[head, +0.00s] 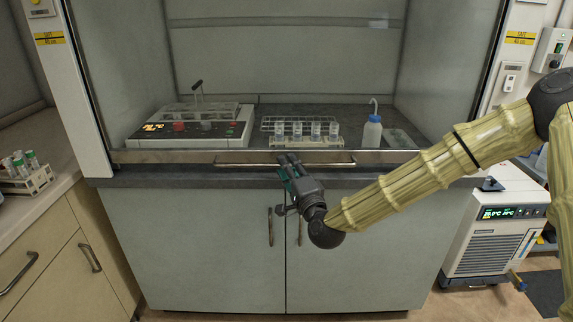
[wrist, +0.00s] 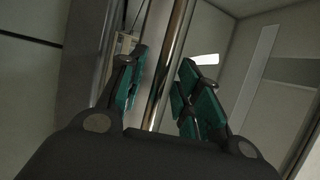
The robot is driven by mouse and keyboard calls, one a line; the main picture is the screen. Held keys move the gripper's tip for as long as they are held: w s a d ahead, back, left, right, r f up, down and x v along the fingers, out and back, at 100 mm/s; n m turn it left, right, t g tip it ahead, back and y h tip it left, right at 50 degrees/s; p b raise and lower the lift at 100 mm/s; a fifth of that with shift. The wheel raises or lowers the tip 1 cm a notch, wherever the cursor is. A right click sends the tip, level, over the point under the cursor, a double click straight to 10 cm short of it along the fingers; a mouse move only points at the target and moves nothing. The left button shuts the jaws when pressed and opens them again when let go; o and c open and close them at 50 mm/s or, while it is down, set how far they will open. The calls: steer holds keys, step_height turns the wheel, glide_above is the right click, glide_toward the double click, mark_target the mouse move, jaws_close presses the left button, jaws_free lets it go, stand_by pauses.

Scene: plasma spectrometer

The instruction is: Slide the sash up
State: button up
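The fume hood's sash has a metal bottom rail (head: 190,156) that runs across the front of the hood, low over the worktop edge. A long bar handle (head: 240,164) is on the rail's front. My gripper (head: 287,167) is at the handle, in front of the hood. In the wrist view, the shiny handle (wrist: 173,65) runs between the two teal-padded fingers of my gripper (wrist: 163,68). The fingers are apart, with a gap showing on both sides of the bar. My gripper partly hides the handle in the head view.
Inside the hood are a hotplate device (head: 190,130), a rack of tubes (head: 305,132) and a wash bottle (head: 372,130). Cabinet doors (head: 190,240) with vertical handles are below. A chiller (head: 490,240) stands at right. A side bench (head: 20,205) is at left.

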steer(key=shift+x, duration=0.8)
jaws_close()
steer(key=shift+r, duration=0.1)
